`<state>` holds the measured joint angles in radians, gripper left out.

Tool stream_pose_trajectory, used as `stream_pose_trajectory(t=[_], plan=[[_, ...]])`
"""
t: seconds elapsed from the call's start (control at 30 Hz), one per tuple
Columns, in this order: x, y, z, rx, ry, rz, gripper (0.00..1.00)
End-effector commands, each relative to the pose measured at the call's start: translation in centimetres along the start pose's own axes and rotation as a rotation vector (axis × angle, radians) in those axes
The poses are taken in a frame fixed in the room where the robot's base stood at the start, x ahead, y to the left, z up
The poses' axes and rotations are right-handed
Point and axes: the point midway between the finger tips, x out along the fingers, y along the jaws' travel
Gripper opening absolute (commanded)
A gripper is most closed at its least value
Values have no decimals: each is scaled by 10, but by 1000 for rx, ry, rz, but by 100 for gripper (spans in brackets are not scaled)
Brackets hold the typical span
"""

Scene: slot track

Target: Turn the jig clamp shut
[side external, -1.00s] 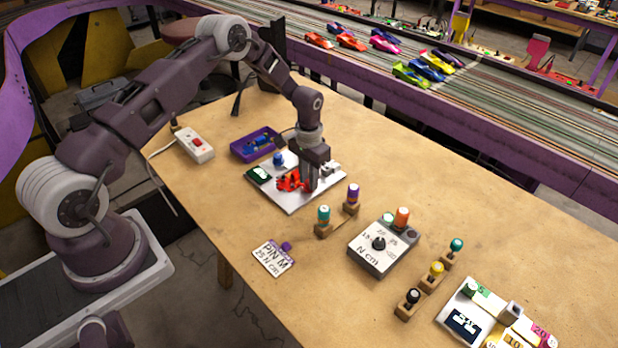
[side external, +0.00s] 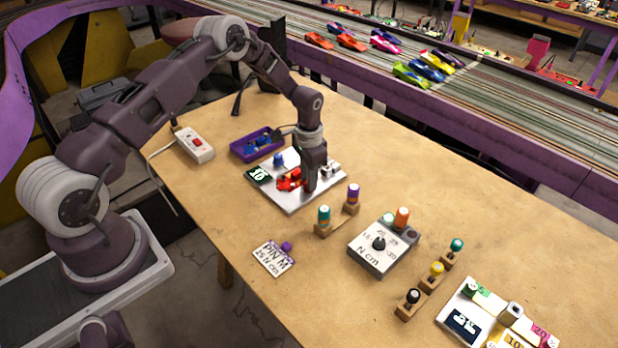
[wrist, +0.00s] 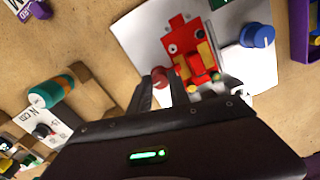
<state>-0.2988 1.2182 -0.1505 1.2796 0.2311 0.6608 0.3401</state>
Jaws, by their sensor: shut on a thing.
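The jig is a white plate (side external: 293,206) with a red car (side external: 289,180) on it; the plate also shows in the wrist view (wrist: 135,40) with the car (wrist: 178,45). A blue knob (wrist: 258,36) stands on the plate beside the car. My gripper (side external: 310,188) points down over the plate, just right of the car. In the wrist view its fingers (wrist: 163,88) are shut on a small red knob (wrist: 160,74) at the plate's edge, which looks like the clamp's handle. The fingers hide the knob's lower part. I cannot tell how far the clamp is turned.
A purple tray (side external: 236,152) with blue parts lies behind the plate. A teal-topped driver (side external: 324,214) and a purple-topped one (side external: 353,193) stand in front in wooden holders. A grey box with a knob (side external: 372,258) stands farther right. The table's right rear is clear.

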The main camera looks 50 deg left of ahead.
Motion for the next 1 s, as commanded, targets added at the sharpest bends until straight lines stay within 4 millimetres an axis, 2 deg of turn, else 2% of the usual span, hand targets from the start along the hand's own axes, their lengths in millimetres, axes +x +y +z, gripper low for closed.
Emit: stream_pose_trajectory(t=[0.1,0.13,0.23,0.57,0.8,1.0], plan=[[-1,0,0,1,1,-1,0],[-1,0,0,1,1,-1,25],[-1,0,0,0,1,-1,44],[-4,0,0,-1,1,-1,45],[-50,-1,-1,0,4,-3,45],[-71,0,0,0,1,-1,45]])
